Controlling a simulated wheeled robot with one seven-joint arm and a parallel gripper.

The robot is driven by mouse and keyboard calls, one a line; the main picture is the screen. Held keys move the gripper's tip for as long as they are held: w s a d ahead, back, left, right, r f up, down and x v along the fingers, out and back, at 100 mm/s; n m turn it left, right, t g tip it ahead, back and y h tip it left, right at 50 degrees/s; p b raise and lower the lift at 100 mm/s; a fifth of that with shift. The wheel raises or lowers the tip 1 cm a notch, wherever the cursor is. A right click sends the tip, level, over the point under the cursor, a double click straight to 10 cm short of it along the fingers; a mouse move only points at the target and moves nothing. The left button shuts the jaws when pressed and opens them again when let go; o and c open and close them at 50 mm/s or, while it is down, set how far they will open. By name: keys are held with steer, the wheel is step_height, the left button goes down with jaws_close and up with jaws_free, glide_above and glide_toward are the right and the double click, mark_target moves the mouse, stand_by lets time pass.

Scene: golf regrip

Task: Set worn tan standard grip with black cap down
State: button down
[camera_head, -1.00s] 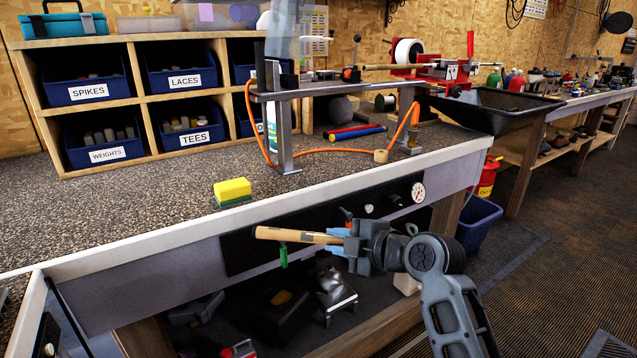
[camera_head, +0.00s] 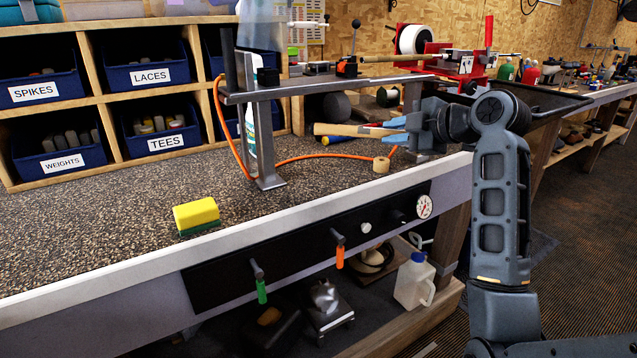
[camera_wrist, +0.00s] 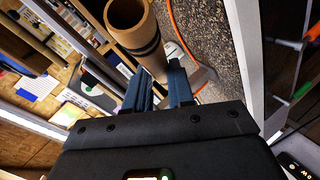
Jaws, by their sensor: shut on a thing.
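The tan grip (camera_head: 350,130) is held roughly level in my gripper (camera_head: 392,131), in front of the metal stand in the head view. My gripper is shut on it with blue fingers. In the wrist view the grip (camera_wrist: 145,42) extends up from the fingers (camera_wrist: 160,88), with its open round end at the top and a dark band around it. It hangs above the bench, apart from the surface. I cannot make out a black cap; the end inside or behind the fingers is hidden.
A metal stand (camera_head: 335,90) with an orange hose stands just behind the grip. A yellow sponge (camera_head: 196,214) lies near the front edge of the bench (camera_head: 110,229). Labelled blue bins (camera_head: 157,76) fill the shelf at left. The bench left of the stand is mostly clear.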

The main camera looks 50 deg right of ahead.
steer(key=shift+w+a+f+p, duration=0.15)
steer(key=shift+w+a+f, duration=0.5)
steer(key=shift+a+f, duration=1.15)
steer(key=shift+w+a+f+p, duration=0.1)
steer(key=shift+w+a+f, duration=0.6)
steer(key=shift+a+f, duration=1.1)
steer(key=shift+w+a+f+p, duration=0.15)
steer(key=shift+w+a+f, duration=0.5)
steer(key=shift+a+f, duration=1.1)
steer(key=shift+f, duration=0.15)
steer(key=c, duration=1)
jaws_free()
steer(key=shift+o, duration=0.2)
steer(key=shift+r, duration=0.2)
steer(key=v, duration=1.2)
steer(key=shift+d+f, duration=0.1)
